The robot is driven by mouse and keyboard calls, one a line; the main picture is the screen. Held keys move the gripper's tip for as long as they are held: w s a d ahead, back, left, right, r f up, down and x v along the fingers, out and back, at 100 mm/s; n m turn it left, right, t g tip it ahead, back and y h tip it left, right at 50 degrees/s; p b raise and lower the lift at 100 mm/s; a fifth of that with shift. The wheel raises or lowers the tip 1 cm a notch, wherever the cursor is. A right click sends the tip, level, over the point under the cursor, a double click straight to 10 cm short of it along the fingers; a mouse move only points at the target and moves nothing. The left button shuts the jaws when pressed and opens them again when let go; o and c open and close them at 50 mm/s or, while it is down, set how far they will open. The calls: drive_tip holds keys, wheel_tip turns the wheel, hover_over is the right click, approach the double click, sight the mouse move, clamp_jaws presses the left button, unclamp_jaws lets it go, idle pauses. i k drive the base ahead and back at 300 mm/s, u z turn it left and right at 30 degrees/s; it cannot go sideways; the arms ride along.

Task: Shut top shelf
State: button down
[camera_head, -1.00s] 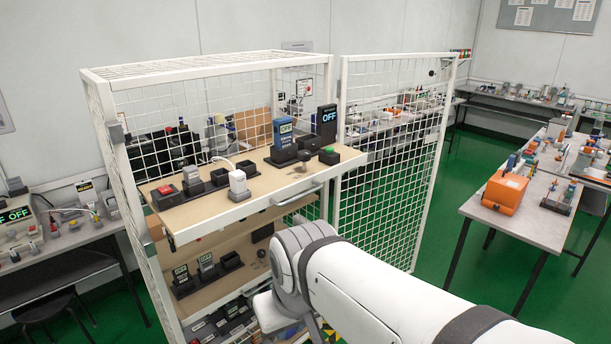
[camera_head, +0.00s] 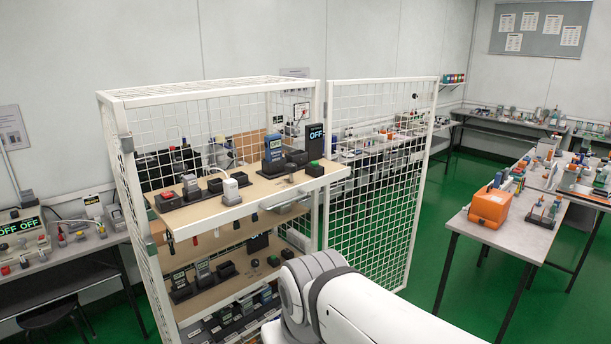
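The top shelf (camera_head: 219,205) is a light wooden pull-out board with a white front edge and a handle (camera_head: 286,203). It sticks out from the front of a white wire-mesh cage (camera_head: 133,210). Handheld testers stand on it in dark holders, among them a blue tester (camera_head: 273,150) and a dark tester with an OFF display (camera_head: 315,137). The cage's mesh door (camera_head: 375,180) stands open to the right. My arm comes in from the lower right, below the shelf; my gripper is not visible.
Lower shelves (camera_head: 205,296) hold more testers and holders. A grey table (camera_head: 497,232) with an orange case (camera_head: 489,207) stands at the right. A bench (camera_head: 75,247) with instruments is at the left. Green floor is clear between the door and the right table.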

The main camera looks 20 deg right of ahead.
sight(262, 185)
drive_tip(key=z, duration=0.3)
drive_tip(key=i, duration=1.1)
drive_tip(key=z, duration=0.25)
